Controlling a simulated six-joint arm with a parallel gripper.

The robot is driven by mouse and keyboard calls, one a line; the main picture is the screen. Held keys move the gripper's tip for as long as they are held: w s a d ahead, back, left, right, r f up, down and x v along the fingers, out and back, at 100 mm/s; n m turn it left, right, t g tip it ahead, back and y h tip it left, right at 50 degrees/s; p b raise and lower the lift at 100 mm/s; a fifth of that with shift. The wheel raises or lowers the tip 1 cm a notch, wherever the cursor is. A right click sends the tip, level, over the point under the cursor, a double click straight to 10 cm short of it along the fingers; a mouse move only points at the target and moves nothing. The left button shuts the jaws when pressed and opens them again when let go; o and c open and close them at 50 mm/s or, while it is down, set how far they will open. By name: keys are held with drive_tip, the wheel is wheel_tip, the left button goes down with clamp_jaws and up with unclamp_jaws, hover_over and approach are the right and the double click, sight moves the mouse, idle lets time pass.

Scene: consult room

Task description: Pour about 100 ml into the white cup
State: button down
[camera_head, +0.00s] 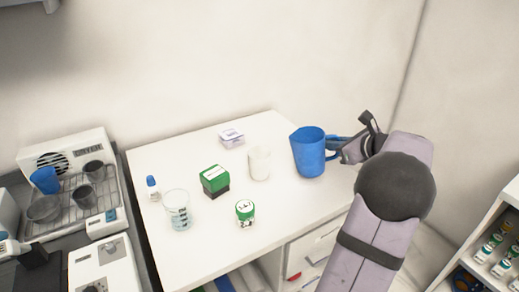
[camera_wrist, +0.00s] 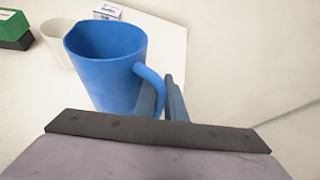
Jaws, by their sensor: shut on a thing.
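The white cup (camera_head: 259,163) stands upright on the white table, left of a blue jug (camera_head: 308,154). The cup also shows in the wrist view (camera_wrist: 60,42), partly cut by the jug's edge. The jug is upright with its handle toward my gripper (camera_head: 338,148). In the wrist view the jug (camera_wrist: 104,65) has its handle between the blue fingers of my gripper (camera_wrist: 163,98), which is shut on it. The jug's contents cannot be seen. Whether its base touches the table is hard to tell.
On the table (camera_head: 160,240) stand a glass beaker (camera_head: 177,211), a green-and-black stamp (camera_head: 214,181), a green-lidded jar (camera_head: 245,212), a small blue-capped bottle (camera_head: 152,188) and a small white box (camera_head: 231,138). A drying rack (camera_head: 75,190) with cups stands left. A wall is behind.

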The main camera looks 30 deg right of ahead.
sight(316, 132)
drive_tip(key=a+r+n+h+p, duration=0.1)
drive_tip(key=w+a+r+g+h+p, duration=0.1)
drive_tip(key=w+a+r+n+g+p, duration=0.1)
drive_tip(key=p, duration=0.1)
drive_tip(key=shift+a+r+n+h, duration=0.3)
drive_tip(key=shift+a+r+h, duration=0.05)
drive_tip(key=shift+r+h, duration=0.05)
drive_tip(key=shift+w+a+r+g+h+p, duration=0.3)
drive_tip(key=shift+a+r+g+h+p, duration=0.25)
drive_tip(key=shift+p, duration=0.65)
drive_tip(key=p, duration=0.1)
drive_tip(key=r+n+p, duration=0.1)
drive_tip(key=p, duration=0.1)
drive_tip(key=shift+w+a+r+g+h, duration=0.15)
drive_tip(key=shift+a+r+g+h, duration=0.1)
drive_tip(key=shift+h, duration=0.1)
drive_tip(key=shift+a+r+n+p, duration=0.1)
drive_tip(key=shift+r+n+p, duration=0.25)
drive_tip(key=shift+p, duration=0.35)
drive_tip(key=shift+w+r+h+p, duration=0.15)
drive_tip(key=shift+r+h+p, duration=0.1)
drive_tip(key=shift+h+p, duration=0.25)
drive_tip(key=shift+a+r+g+p, duration=0.2)
drive_tip(key=shift+r+g+p, duration=0.1)
drive_tip(key=shift+p, duration=0.4)
drive_tip(key=shift+w+a+r+n+p, duration=0.15)
drive_tip(key=shift+n+p, duration=0.2)
drive_tip(key=shift+p, duration=0.25)
